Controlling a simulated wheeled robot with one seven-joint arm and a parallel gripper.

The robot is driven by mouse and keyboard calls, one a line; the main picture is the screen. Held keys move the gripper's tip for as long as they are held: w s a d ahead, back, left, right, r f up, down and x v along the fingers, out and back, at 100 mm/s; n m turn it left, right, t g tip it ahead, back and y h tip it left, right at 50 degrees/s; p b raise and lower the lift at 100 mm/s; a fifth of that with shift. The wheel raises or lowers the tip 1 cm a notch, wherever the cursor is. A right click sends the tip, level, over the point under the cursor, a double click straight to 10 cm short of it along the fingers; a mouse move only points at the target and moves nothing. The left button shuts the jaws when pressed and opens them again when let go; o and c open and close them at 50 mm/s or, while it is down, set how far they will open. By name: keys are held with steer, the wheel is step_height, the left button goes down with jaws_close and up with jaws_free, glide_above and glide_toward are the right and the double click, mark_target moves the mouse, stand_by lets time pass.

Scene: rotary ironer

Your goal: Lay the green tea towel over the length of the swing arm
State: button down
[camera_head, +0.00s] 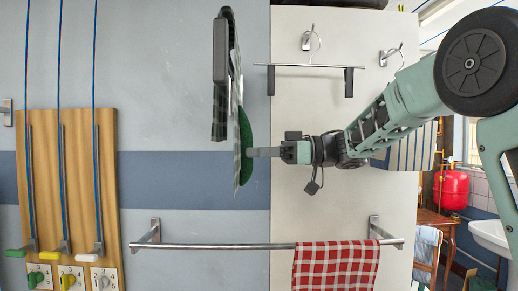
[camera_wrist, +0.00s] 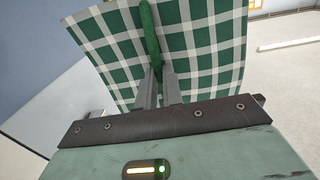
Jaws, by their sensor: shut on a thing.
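The green-and-white checked tea towel (camera_wrist: 205,55) spreads wide beyond my fingers in the wrist view. In the head view the towel (camera_head: 236,120) shows nearly edge-on, hanging close to the right side of a dark grey arm (camera_head: 220,60), which looks like the swing arm. A dark checked strip shows below that arm on its left; I cannot tell whether it is the same towel. My gripper (camera_head: 250,152) reaches in from the right, shut on a plain green rounded piece (camera_head: 246,140) at the towel's face. The fingertips (camera_wrist: 159,82) show in the wrist view. Contact between towel and arm is unclear.
A wall rail (camera_head: 220,246) runs below, with a red checked towel (camera_head: 335,265) on its right end. A small rail (camera_head: 310,65) and hooks (camera_head: 312,40) are at upper right. A wooden board (camera_head: 75,190) with coloured handles stands left. The wall between is clear.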

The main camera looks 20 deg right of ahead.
step_height(320, 180, down, 7)
steer(key=b, duration=0.4)
steer(key=shift+f, duration=0.15)
steer(key=shift+f, duration=0.35)
stand_by(0.6)
steer(key=c, duration=1.5)
jaws_free()
steer(key=shift+d, duration=0.1)
steer(key=b+v, duration=0.4)
steer(key=v, duration=1.3)
steer(key=shift+d, duration=0.15)
